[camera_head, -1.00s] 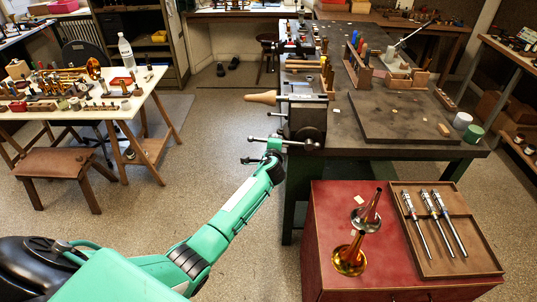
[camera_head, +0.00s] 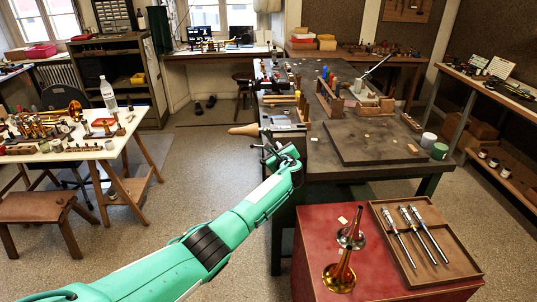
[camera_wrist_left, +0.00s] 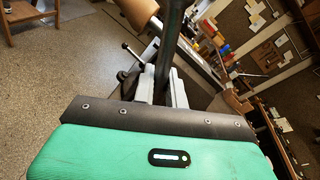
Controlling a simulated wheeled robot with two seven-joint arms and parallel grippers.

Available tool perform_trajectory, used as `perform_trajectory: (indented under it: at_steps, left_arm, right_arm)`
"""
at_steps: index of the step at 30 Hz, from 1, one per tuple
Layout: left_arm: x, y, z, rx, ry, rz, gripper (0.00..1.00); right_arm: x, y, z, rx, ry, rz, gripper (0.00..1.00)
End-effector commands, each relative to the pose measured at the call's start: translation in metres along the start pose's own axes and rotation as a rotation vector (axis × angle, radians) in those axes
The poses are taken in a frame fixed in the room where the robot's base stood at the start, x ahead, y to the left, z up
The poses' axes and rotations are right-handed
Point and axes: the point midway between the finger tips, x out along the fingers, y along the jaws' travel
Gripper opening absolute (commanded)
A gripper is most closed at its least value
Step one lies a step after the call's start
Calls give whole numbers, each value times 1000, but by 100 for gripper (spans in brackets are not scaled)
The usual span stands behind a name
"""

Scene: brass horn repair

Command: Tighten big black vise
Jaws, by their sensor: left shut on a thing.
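The big black vise (camera_head: 284,129) sits at the near left edge of the dark workbench, with a tan wooden cone (camera_head: 244,130) sticking out to its left. My left gripper (camera_head: 269,154) is at the front of the vise, and my green arm hides part of it. In the left wrist view, the two grey fingers (camera_wrist_left: 162,88) are shut on a dark bar (camera_wrist_left: 173,40), which appears to be the vise handle. The bar runs up through the picture between the fingers. My right gripper is not in view.
A red cabinet (camera_head: 313,230) with brass bells and a wooden tray (camera_head: 463,266) of valves stands close to the right of my arm. A white table (camera_head: 108,151) with horn parts is at the left.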

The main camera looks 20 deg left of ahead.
Motion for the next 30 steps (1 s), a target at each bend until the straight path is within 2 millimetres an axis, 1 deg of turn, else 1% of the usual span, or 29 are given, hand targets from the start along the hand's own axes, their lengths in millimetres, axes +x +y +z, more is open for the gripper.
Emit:
perform_trajectory:
  at_steps: [1, 4, 9, 15, 21, 30]
  left_arm:
    - [-3, -8, -4, 47, -6, -1, 0]
    - [-5, -19, -7, 139, -24, 4, 0]
    - [-9, -36, -13, 286, -52, 14, 0]
    - [-12, -52, -21, 428, -79, 23, 0]
    - [-14, -63, -28, 525, -97, 30, 0]
    - [-15, -68, -32, 585, -105, 35, 0]
  right_arm:
    - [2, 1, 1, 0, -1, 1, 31]
    - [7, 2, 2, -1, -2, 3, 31]
    - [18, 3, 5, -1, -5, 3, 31]
    - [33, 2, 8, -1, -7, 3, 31]
    - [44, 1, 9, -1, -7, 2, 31]
    - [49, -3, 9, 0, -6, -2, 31]
